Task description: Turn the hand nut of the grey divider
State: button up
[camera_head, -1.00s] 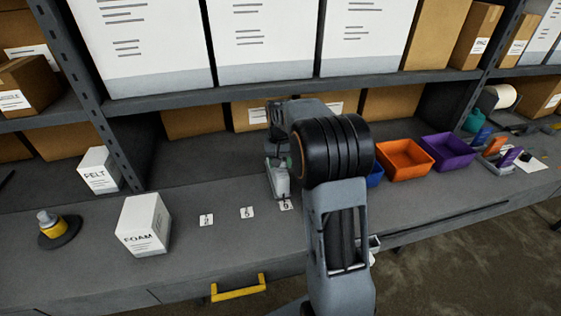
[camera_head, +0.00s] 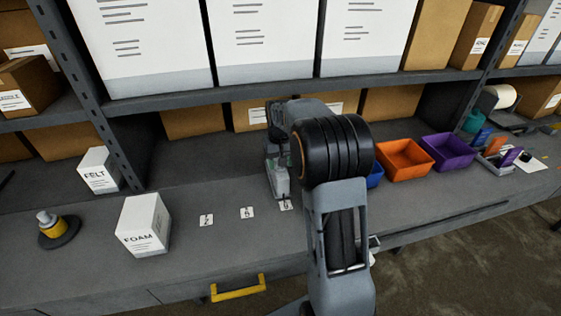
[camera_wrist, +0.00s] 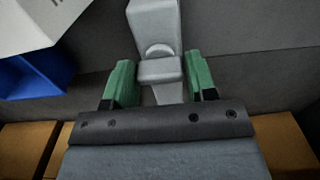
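The grey divider (camera_wrist: 155,20) runs from the top edge down between my fingers in the wrist view. A rounded collar and a wider grey crosspiece (camera_wrist: 160,70), which looks like its hand nut, sit on it. My gripper (camera_wrist: 160,80) has its two green fingers on either side of this crosspiece. The fingers look very close to its ends; I cannot tell whether they touch. In the head view, the grey divider (camera_head: 281,184) stands on the bench behind my arm, and my gripper (camera_head: 277,160) is at its upper part, partly hidden by my arm.
A blue bin (camera_head: 375,176), an orange bin (camera_head: 404,165) and a purple bin (camera_head: 450,156) stand to the right. Numbered cards (camera_head: 247,212) lie left of the divider. A FOAM box (camera_head: 143,226) stands farther left. Shelving (camera_head: 240,93) overhangs the bench.

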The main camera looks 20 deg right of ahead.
jog(key=o, duration=0.4)
jog(key=shift+c, duration=0.2)
notch_tip(320, 180, up, 14)
jog(key=shift+b, duration=0.35)
jog(key=shift+f, duration=0.1)
dwell(0.3)
